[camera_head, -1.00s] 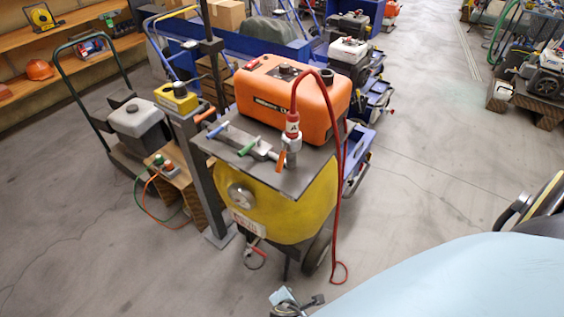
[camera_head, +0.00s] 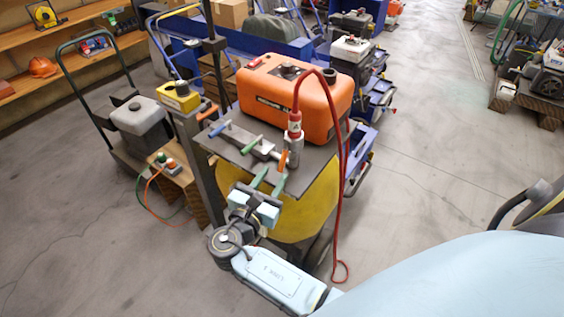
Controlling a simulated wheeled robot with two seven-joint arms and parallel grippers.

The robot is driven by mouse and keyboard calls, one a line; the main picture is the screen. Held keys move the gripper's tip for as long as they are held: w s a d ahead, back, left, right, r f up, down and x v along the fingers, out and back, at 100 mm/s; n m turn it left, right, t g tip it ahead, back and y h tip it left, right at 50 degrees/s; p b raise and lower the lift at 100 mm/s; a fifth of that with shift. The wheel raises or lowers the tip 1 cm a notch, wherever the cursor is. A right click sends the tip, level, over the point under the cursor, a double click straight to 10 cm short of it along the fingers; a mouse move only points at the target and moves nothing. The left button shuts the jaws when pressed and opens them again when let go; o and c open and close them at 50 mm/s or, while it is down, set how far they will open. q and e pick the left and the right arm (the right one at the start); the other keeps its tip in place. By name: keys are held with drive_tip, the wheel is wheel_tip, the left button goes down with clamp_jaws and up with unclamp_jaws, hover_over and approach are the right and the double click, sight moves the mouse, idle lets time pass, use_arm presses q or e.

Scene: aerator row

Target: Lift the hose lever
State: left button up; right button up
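A metal manifold (camera_head: 242,137) lies on the grey top plate of a yellow machine. It carries a blue lever (camera_head: 220,129), a green lever (camera_head: 250,145) and an orange lever (camera_head: 283,160). The orange lever is at the end beside the fitting (camera_head: 294,143) where the red hose (camera_head: 296,98) comes down; it stands tilted upright. My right gripper (camera_head: 273,174) is open, its two green fingers apart, at the plate's front edge just below the orange lever in the picture. I cannot tell whether a finger touches that lever. My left gripper is not in view.
An orange tank (camera_head: 295,101) stands behind the manifold. The red hose hangs down the machine's right side. A post with a yellow box (camera_head: 180,97) stands to the left, near a small wooden stand (camera_head: 175,178) with buttons.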

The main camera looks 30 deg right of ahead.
sight(281, 166)
drive_tip(key=x, duration=0.6)
drive_tip(key=shift+d, duration=0.1)
drive_tip(key=shift+c, duration=0.2)
clamp_jaws()
